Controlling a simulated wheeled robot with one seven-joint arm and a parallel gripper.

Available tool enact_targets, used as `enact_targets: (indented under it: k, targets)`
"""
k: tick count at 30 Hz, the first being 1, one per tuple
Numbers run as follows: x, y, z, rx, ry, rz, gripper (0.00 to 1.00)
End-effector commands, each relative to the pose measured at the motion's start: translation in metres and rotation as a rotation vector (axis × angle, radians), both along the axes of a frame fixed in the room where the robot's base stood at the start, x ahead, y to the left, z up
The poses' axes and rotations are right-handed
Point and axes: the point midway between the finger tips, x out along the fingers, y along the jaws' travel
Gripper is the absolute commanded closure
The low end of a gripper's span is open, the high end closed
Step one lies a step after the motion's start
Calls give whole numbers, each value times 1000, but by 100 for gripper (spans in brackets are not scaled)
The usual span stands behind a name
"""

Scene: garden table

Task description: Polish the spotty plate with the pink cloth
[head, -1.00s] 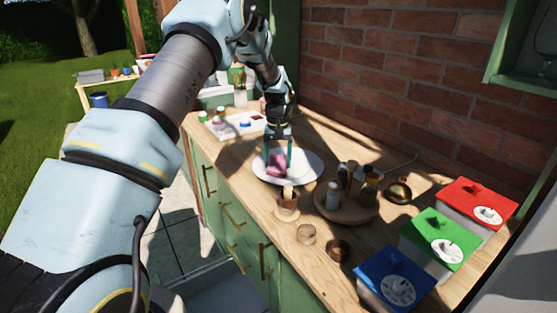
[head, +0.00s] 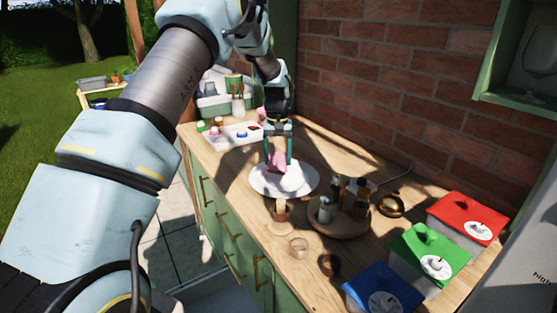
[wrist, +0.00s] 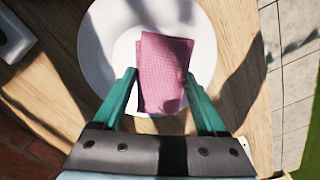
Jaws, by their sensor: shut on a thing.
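The plate (head: 300,186), white and round, lies on the wooden counter, and it also fills the upper middle of the wrist view (wrist: 98,45). No spots on it can be made out. My gripper (head: 278,163) is shut on the pink cloth (head: 276,155). In the wrist view the cloth (wrist: 165,70) is a folded, textured pad between the two green fingers, over the plate. In the head view it overlaps the plate's back part. Whether it touches the plate or hangs just above it, I cannot tell.
A round wooden tray (head: 342,231) with bottles stands right of the plate. A small cup (head: 281,212) and glass jar (head: 298,247) are in front. Red (head: 465,218), green (head: 428,250) and blue-lidded (head: 383,290) boxes line the right. A white tray (head: 228,140) is behind.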

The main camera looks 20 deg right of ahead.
Motion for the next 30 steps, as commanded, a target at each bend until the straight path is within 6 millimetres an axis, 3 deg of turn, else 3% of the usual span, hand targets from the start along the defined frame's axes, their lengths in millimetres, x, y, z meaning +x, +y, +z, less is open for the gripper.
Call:
enact_targets:
  k: [13,30]
  targets:
    - [0,4,29,0,-1,1,92]
    - [0,5,31,0,-1,1,92]
